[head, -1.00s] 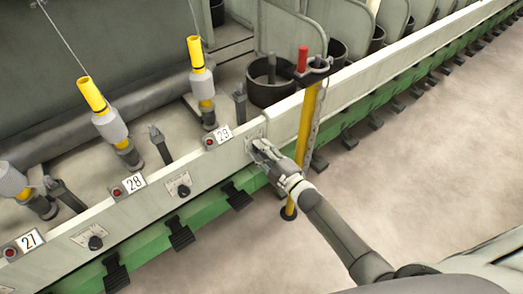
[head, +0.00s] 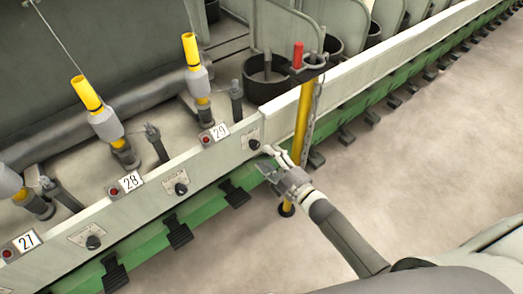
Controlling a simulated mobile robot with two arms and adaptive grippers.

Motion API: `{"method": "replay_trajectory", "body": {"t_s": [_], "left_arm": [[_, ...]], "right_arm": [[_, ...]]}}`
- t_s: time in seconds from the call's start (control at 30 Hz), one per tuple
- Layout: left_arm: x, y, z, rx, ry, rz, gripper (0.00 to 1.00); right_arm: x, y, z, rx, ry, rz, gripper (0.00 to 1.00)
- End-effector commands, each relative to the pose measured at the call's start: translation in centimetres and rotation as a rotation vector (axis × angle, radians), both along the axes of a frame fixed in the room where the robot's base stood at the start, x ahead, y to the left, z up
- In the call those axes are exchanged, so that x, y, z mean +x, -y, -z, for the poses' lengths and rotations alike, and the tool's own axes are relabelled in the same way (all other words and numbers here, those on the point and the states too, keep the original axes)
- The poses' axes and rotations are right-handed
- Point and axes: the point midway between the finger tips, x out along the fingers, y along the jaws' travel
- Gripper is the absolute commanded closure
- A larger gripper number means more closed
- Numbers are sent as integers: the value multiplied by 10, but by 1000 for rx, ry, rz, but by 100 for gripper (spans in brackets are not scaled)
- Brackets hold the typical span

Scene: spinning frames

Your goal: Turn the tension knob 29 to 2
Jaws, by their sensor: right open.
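The tension knob 29 (head: 254,144) is a small dark knob on a light dial plate on the cream rail, to the right of the number plate 29 (head: 220,132). The dial marks are too small to read, so its setting cannot be told. My right gripper (head: 270,160) is open, just below and to the right of the knob, with its fingers apart from it. The knob is in plain view. My left gripper is not in view.
A yellow post (head: 304,122) with a red-topped holder stands close behind my right gripper. Black pedals (head: 234,193) stick out of the green lower rail. The floor on the right is clear.

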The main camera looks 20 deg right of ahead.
Motion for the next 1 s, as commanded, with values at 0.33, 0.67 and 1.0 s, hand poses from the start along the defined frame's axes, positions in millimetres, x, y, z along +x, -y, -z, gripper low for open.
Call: {"method": "replay_trajectory", "body": {"t_s": [0.33,0.67,1.0], "left_arm": [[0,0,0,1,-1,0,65],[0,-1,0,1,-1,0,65],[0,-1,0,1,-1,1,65]], "right_arm": [[-51,19,1,0,-1,0,50],[-61,23,-1,0,2,0,50],[-61,22,0,-1,1,0,50]]}}
